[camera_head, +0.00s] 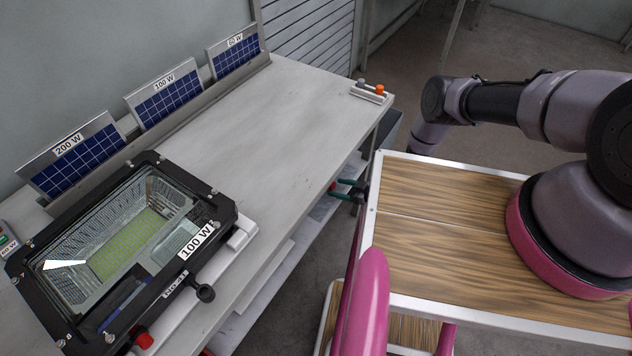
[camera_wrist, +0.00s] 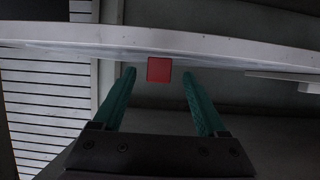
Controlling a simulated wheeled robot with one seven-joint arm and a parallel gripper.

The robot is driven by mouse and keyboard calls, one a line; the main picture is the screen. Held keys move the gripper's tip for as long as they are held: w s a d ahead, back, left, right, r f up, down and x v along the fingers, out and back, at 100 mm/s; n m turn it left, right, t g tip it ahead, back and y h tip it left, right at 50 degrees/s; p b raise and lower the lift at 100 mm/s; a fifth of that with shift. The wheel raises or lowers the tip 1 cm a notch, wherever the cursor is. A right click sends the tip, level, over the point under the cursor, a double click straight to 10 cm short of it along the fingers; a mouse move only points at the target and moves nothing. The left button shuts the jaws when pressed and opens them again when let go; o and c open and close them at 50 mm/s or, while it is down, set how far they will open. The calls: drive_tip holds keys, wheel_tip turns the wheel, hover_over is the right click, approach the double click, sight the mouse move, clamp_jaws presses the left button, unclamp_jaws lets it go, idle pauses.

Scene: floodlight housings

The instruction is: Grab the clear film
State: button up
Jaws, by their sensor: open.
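A black-framed floodlight housing (camera_head: 222,207) lies on the bench at the lower left, with glass over a reflector and a yellow-green LED panel. I cannot make out a separate clear film; a pale patch on the glass may be film or only reflection. My gripper (camera_head: 340,188) is beside the bench's right edge, below its top and well to the right of the housing. In the wrist view my gripper (camera_wrist: 158,75) has its two teal fingers apart, with nothing held between them. A red square (camera_wrist: 159,70) shows beyond the fingertips, on or near a pale edge.
The grey bench (camera_head: 270,120) is clear in its middle. Solar panels labelled 200 W (camera_head: 68,163), 100 W (camera_head: 165,95) and 50 W (camera_head: 235,54) stand along its back. Shelving lies under the bench.

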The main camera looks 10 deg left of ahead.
drive_tip(key=shift+x, duration=0.85)
clamp_jaws()
drive_tip(key=shift+w+r, duration=0.1)
drive_tip(key=shift+r, duration=0.05)
